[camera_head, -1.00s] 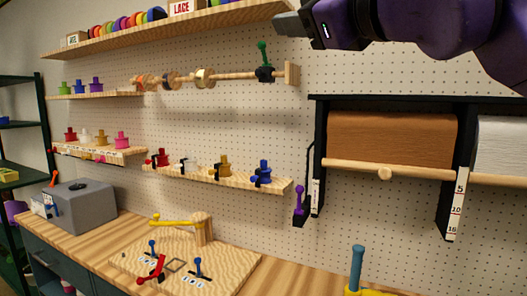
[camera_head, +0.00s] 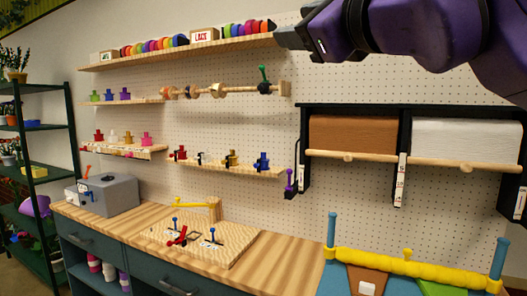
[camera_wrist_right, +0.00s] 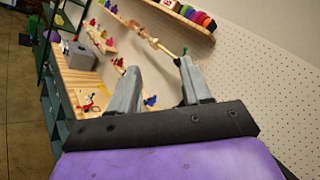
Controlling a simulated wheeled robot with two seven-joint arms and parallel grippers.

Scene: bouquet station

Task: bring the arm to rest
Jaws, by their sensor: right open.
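My right arm is purple and comes in from the upper right in the head view. Its gripper (camera_head: 290,38) is raised high in front of the pegboard, by the right end of the top shelf. In the right wrist view the two grey fingers (camera_wrist_right: 155,82) stand apart with nothing between them, so the gripper is open and empty. My left gripper shows in neither view now.
The pegboard (camera_head: 340,85) carries shelves of colored spools and a dowel rail (camera_head: 220,90). Paper rolls (camera_head: 352,134) hang at right. Below are a wooden bench (camera_head: 265,262), a grey box (camera_head: 108,194) and a yellow roller (camera_head: 400,265). A plant rack (camera_head: 40,150) stands left.

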